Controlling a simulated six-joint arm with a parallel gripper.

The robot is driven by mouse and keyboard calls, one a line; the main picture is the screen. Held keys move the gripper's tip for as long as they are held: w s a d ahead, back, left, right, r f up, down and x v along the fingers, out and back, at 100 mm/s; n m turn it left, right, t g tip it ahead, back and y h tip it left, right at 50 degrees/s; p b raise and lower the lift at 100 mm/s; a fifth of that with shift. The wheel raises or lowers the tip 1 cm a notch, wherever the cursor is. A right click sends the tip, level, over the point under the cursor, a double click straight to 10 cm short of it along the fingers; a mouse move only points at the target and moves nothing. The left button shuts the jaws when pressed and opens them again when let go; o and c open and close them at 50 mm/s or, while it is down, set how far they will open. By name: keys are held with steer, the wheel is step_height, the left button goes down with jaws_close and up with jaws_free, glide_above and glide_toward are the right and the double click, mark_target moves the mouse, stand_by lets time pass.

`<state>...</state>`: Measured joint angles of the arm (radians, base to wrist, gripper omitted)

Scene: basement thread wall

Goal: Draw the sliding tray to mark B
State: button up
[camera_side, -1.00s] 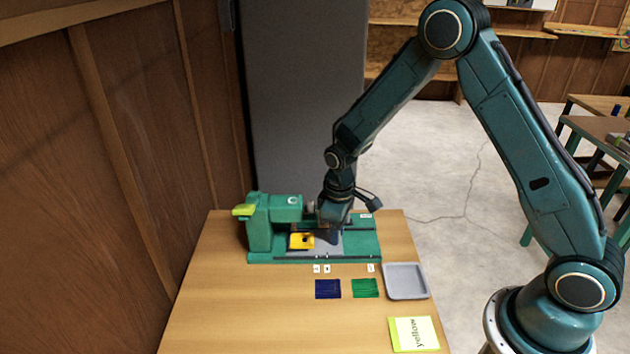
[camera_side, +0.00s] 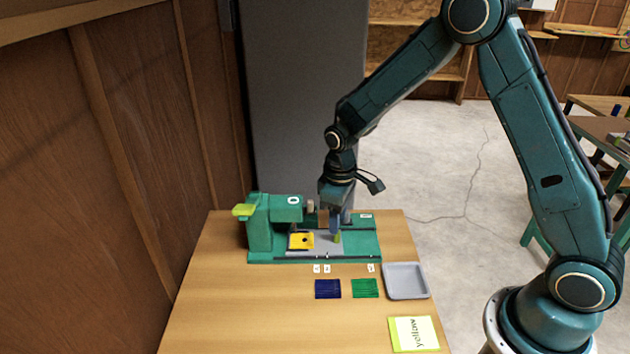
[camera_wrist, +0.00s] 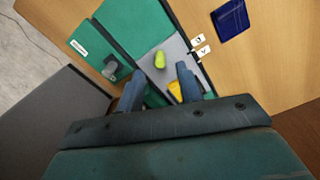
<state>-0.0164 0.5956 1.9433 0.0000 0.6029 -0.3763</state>
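The grey sliding tray (camera_side: 322,248) lies in the bed of the green machine (camera_side: 259,225); it also shows in the wrist view (camera_wrist: 176,52). A yellow block with a dark hole (camera_side: 301,241) is at its left part. A yellow-green knob (camera_side: 337,239) stands toward its right; it also shows in the wrist view (camera_wrist: 160,60). White mark labels (camera_side: 371,267) lie along the machine's front edge; their letters are too small to read surely. My gripper (camera_wrist: 160,74) is open and empty, its fingers apart just above and beside the knob.
A blue thread bundle (camera_side: 328,289) and a green one (camera_side: 365,288) lie in front of the machine. The table's front left is clear. A wooden wall (camera_side: 100,190) stands left.

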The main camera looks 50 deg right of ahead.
steer(key=shift+r, duration=0.85)
steer(key=shift+r, duration=0.1)
steer(key=shift+r, duration=1.9)
steer(key=s+r+m+t, duration=0.2)
steer(key=s+r+t, duration=0.1)
steer(key=s+r, duration=0.9)
steer(key=s+r+m+t, duration=0.2)
steer(key=s+r, duration=0.4)
steer(key=s, duration=0.7)
steer(key=shift+s+d+m+t, duration=0.15)
steer(key=shift+d+m+t, duration=0.15)
steer(key=shift+d, duration=0.05)
